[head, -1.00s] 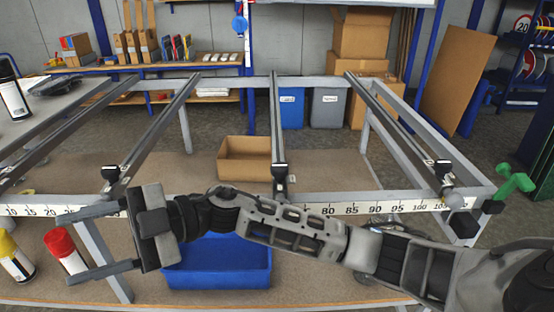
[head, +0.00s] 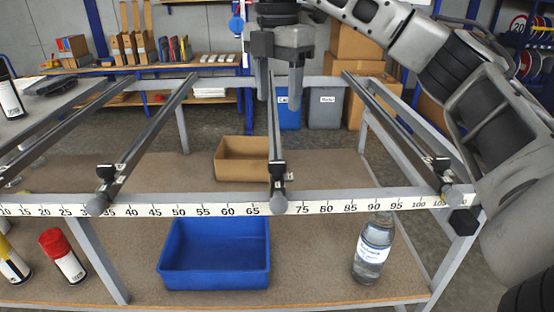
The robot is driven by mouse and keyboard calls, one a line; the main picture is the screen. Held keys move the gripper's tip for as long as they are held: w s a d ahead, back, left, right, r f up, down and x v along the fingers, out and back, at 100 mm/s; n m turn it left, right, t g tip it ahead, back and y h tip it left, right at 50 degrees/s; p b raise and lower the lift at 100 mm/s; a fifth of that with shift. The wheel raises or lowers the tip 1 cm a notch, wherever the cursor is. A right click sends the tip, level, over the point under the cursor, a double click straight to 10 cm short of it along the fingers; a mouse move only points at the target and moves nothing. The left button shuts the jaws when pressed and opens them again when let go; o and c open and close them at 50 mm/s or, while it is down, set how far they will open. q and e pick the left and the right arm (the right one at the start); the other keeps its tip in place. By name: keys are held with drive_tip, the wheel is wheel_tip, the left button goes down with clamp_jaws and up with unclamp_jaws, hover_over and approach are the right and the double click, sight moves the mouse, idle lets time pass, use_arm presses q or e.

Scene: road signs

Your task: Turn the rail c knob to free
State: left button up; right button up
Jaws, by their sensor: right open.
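Several long rails run from front to back over the grey frame. No letters on the rails are readable, so I cannot tell for sure which one is rail c. The middle rail (head: 273,125) has a round grey knob (head: 278,205) at its front end, near 70 on the scale. A left rail has a like knob (head: 97,205), and the right rail has one too (head: 452,197). My right gripper (head: 279,90) is open and empty, fingers pointing down, high up and overlapping the back of the middle rail in view. It is apart from the knobs. My left gripper is not in view.
A white number scale (head: 325,206) runs along the front beam. Below are a blue bin (head: 213,280), a clear bottle (head: 372,255) and a red-capped can (head: 62,258). A cardboard box (head: 240,170) sits behind. My right arm covers the right side.

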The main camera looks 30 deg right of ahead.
sight(277, 162)
wheel_tip(277, 162, down, 14)
drive_tip(key=b, duration=0.3)
drive_tip(key=shift+r, duration=0.2)
drive_tip(key=c, duration=1)
